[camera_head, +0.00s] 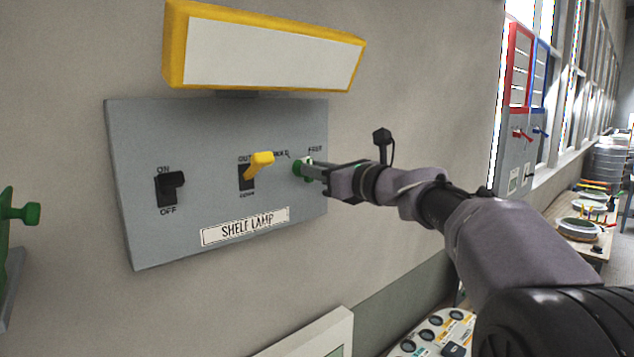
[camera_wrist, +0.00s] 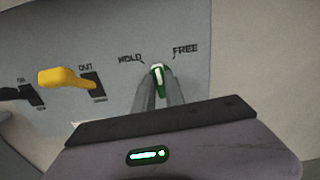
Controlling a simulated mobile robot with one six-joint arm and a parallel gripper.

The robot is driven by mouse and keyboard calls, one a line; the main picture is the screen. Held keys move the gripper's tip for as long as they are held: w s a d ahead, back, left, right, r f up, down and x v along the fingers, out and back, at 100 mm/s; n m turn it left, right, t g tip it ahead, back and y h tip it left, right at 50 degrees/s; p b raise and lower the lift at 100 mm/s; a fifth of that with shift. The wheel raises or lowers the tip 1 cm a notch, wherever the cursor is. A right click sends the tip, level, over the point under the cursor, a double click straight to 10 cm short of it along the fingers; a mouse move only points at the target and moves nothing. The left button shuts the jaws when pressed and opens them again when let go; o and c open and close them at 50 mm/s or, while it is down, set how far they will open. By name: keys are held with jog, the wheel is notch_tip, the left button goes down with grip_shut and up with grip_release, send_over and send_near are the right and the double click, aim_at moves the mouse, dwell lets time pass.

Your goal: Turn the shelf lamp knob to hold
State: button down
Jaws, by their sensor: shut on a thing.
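The shelf lamp panel (camera_head: 225,205) is a grey plate on the wall with a label reading SHELF LAMP. A green knob (camera_head: 298,168) sits at its right side, below the words HOLD and FREE. In the wrist view the knob (camera_wrist: 158,72) shows between the fingertips, with a pale mark on it, below and between HOLD on the left and FREE on the right. Which word it points to I cannot tell. My gripper (camera_head: 308,170) is shut on the knob, and its fingers (camera_wrist: 160,85) hide part of it.
A yellow lever (camera_head: 260,162) stands left of the knob, close to my gripper. A black ON/OFF switch (camera_head: 172,182) is further left. A yellow-framed lamp box (camera_head: 265,50) juts out above the panel. Another green handle (camera_head: 22,213) is at the far left edge.

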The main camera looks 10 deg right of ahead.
jog(key=shift+s+a+f+n+b, duration=0.1)
jog(key=shift+n+b, duration=1.35)
jog(key=shift+n, duration=0.5)
jog(key=shift+a+f+n+b, duration=0.1)
jog(key=shift+n+b, duration=1.3)
jog(key=shift+n, duration=0.55)
jog(key=shift+r+n, duration=0.1)
jog(key=shift+n, duration=0.2)
jog(key=c, duration=1.4)
grip_release()
jog(key=b+v, duration=0.3)
jog(key=v, duration=1.4)
jog(key=shift+d+b, duration=0.25)
jog(key=shift+b, duration=0.15)
